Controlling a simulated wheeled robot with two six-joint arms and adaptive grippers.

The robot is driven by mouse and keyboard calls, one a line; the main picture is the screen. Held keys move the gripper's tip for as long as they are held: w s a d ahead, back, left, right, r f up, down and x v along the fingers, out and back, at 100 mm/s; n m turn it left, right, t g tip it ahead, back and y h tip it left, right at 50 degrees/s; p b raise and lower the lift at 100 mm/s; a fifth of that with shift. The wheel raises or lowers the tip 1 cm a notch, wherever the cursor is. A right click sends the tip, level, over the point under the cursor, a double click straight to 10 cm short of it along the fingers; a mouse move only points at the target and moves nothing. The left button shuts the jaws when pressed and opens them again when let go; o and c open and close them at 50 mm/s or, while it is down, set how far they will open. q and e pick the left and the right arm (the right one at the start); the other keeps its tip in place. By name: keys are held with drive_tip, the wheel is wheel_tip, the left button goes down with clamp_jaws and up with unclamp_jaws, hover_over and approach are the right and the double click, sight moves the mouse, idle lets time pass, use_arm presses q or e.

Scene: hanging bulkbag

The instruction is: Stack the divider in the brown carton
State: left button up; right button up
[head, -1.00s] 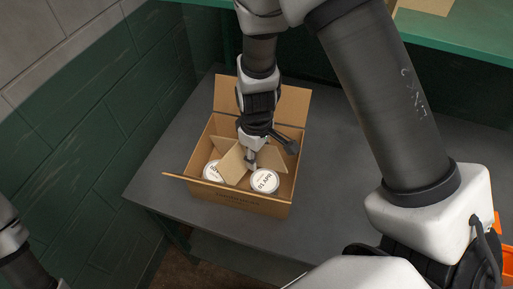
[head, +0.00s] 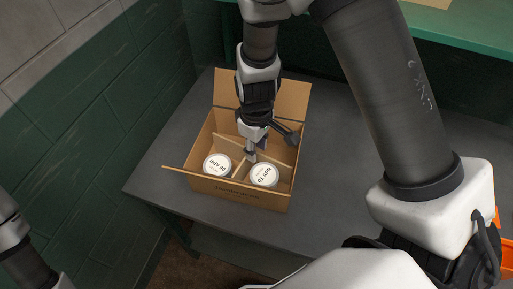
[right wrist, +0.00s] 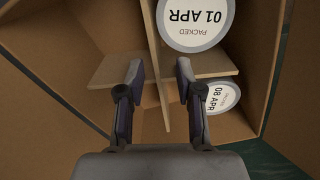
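The brown carton (head: 240,197) stands open on the grey table with its flaps spread. Inside are two round white-lidded tubs: one marked 08 APR (head: 217,166) at left and one marked 01 APR (head: 263,176) at right. The cross-shaped cardboard divider (right wrist: 108,73) sits down in the carton, with a panel between the two tubs. My right gripper (right wrist: 161,72) reaches into the carton from above, over the divider's crossing. Its fingers stand apart on either side of a panel, with gaps showing. My left arm shows only at the left edge of the head view; its gripper is out of sight.
The grey table (head: 335,160) is clear around the carton. A green wall (head: 105,130) rises at left, and a green shelf (head: 460,45) lies at the upper right. An orange object (head: 497,240) shows at the right edge.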

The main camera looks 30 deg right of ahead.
wheel_tip(320, 180, up, 11)
idle(0.3)
